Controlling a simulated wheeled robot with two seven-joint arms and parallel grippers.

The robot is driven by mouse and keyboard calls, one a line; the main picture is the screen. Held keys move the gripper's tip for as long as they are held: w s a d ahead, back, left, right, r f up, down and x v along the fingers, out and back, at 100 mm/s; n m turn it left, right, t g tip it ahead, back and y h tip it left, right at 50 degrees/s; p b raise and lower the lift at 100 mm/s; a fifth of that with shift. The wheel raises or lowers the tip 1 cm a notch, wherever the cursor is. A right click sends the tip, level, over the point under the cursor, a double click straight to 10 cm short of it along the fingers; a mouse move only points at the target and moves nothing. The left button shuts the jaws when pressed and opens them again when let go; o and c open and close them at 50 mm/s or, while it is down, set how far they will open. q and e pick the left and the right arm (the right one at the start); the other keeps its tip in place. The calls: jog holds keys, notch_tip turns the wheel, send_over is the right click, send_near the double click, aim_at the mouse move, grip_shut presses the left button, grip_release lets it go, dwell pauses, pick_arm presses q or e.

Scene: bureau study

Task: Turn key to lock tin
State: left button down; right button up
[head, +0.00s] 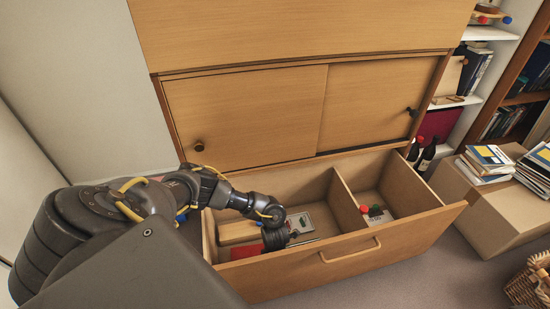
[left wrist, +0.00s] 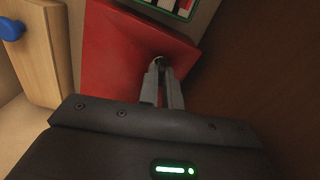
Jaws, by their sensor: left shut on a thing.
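A red tin (left wrist: 115,50) fills the middle of the left wrist view. In the head view only a small red part of it (head: 274,238) shows inside the open drawer, beside my wrist. My left gripper (left wrist: 164,68) points down at the tin's red face. Its two fingers are close together, shut on a small light metal piece that looks like the key (left wrist: 159,59). The fingers hide most of the key, and I cannot tell how far it is turned. My right gripper is in neither view.
The drawer (head: 350,258) is pulled out and split by a divider (head: 347,207). A wooden block (head: 238,231) lies beside the tin; a blue knob (left wrist: 12,29) shows on wood. Bottles (head: 426,157) stand right of the cabinet.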

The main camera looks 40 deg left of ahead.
pick_arm(q)
jog(key=shift+m+b, duration=0.6)
jog(key=shift+m, duration=0.7)
jog(key=shift+b, duration=0.3)
jog(key=shift+m+b, duration=0.9)
jog(key=shift+m, duration=0.5)
jog(key=c, duration=2)
grip_release()
jog(key=shift+c, duration=0.2)
jog(key=o, duration=0.4)
jog(key=shift+o, duration=0.4)
jog(key=o, duration=0.5)
